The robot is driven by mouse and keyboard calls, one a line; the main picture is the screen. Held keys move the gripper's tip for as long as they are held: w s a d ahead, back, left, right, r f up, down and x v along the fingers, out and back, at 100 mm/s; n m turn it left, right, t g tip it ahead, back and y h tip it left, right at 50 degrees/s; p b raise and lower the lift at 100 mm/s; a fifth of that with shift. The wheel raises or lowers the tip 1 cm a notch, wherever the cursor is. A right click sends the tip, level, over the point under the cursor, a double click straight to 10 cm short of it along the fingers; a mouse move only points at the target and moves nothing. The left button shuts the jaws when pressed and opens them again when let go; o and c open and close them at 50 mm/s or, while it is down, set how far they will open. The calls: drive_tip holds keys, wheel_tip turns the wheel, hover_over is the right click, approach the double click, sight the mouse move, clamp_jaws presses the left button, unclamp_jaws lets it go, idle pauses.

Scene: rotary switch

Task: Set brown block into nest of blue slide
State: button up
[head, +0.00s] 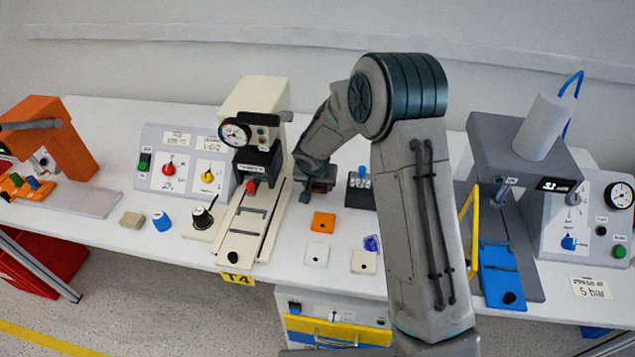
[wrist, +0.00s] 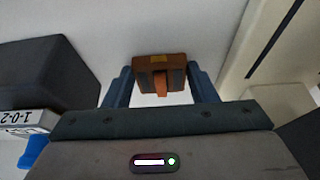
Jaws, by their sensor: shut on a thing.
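My gripper (head: 318,188) is over the white table, between the cream press and a small black box. In the wrist view the brown block (wrist: 158,72) sits between the two blue-grey fingers (wrist: 160,86), which are shut on its sides. An orange-brown tongue shows on its near face and a yellow patch on top. In the head view the block is mostly hidden by my gripper. The blue slide (head: 503,280) lies under the grey press at the right, drawn out to the front, with a black knob at its near end. No block is visible on it.
The cream press (head: 250,140) stands close left of my gripper, the black box (head: 361,190) close right. Orange (head: 323,222), white (head: 317,254) and cream (head: 364,262) square pieces and a dark blue piece (head: 371,243) lie in front. A yellow bar (head: 470,230) stands beside the blue slide.

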drive_tip(key=shift+f+b, duration=0.2)
drive_tip(key=shift+b, duration=0.1)
drive_tip(key=o, duration=1)
drive_tip(key=shift+r, duration=0.1)
